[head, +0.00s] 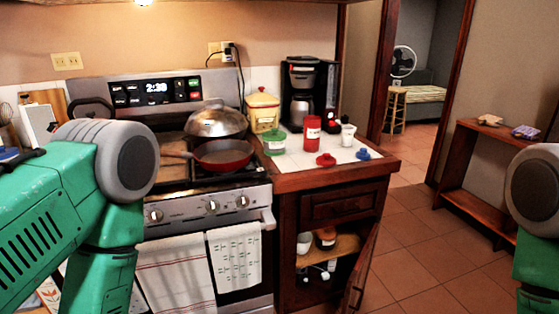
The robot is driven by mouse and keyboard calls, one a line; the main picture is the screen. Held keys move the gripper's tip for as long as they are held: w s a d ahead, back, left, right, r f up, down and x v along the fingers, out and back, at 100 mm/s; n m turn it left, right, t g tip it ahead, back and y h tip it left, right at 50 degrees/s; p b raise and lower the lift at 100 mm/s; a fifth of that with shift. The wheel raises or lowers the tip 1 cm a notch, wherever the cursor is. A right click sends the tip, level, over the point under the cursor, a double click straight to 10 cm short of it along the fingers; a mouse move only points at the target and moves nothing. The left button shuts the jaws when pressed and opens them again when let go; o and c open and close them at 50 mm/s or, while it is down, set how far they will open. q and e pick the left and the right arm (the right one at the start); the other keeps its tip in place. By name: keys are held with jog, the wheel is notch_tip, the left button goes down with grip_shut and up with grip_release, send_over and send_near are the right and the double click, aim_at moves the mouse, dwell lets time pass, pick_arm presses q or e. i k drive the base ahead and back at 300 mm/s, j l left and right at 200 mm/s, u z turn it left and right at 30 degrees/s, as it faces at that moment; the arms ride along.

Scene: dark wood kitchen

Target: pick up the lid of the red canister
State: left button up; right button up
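The red canister (312,134) stands upright on the white-tiled counter right of the stove, and its top looks uncovered. A red lid (326,159) with a knob lies on the counter in front of it and slightly to the right, apart from the canister. Only links of my left and right arms show, at the left and right edges; neither gripper is in view.
A yellow canister (262,110), a coffee maker (308,92) and a small white container (347,134) stand on the counter. A red pan (222,155) sits on the stove. The cabinet door (362,265) below hangs open.

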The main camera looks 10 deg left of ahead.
aim_at(326, 160)
jog(key=i+l+u, duration=0.45)
jog(key=l+u, duration=0.25)
jog(key=i+l+u, duration=0.15)
jog(key=l+u, duration=0.15)
